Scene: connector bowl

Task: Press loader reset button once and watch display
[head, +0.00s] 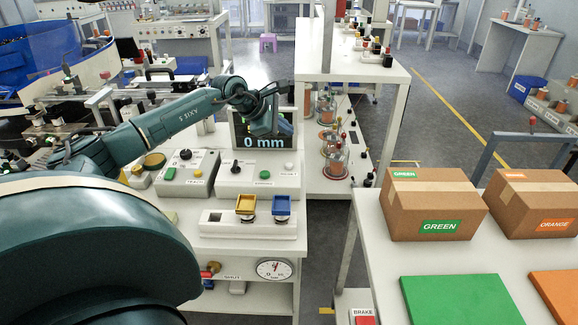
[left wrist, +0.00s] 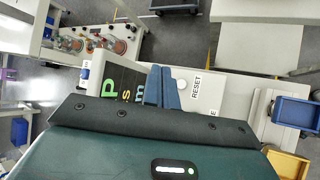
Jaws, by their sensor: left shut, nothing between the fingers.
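The display (head: 246,143) is a dark screen at the back of the bench and reads "0 mm" in its lower part; my gripper covers some of it. In front of it is a pale control box (head: 247,183) with a black knob, a green button and a white button (head: 289,167). No contact with the button is visible.
Yellow and blue small trays (head: 282,205) stand on a white unit in front of the control box. Another box (head: 187,170) with a green button is to its left. A dial gauge (head: 274,270) is below. Cartons (head: 432,204) stand on the right table.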

